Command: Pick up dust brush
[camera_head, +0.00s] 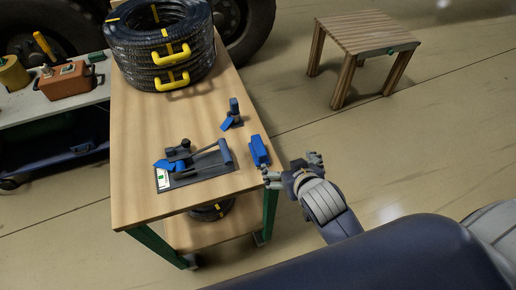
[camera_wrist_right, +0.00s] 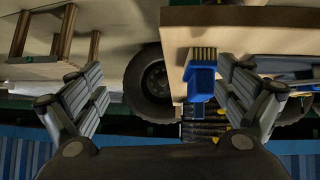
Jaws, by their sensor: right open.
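A blue brush-like block (camera_head: 259,151), which looks like the dust brush, lies at the right edge of the wooden workbench (camera_head: 135,140). In the right wrist view the blue brush (camera_wrist_right: 201,82) shows pale bristles and sits by the inner side of the right-hand finger. My right gripper (camera_head: 293,169) is open and empty, just off the bench's right edge, beside the brush and a little nearer to me. In the wrist view my right gripper (camera_wrist_right: 160,78) has its fingers spread wide, and the brush is off-centre to the right. I cannot tell whether they touch. My left gripper is not in view.
A black device with a blue part (camera_head: 200,166) and a small blue-and-black tool (camera_head: 232,115) are on the bench. A slatted wooden stool (camera_head: 365,35) stands right; floor between is clear.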

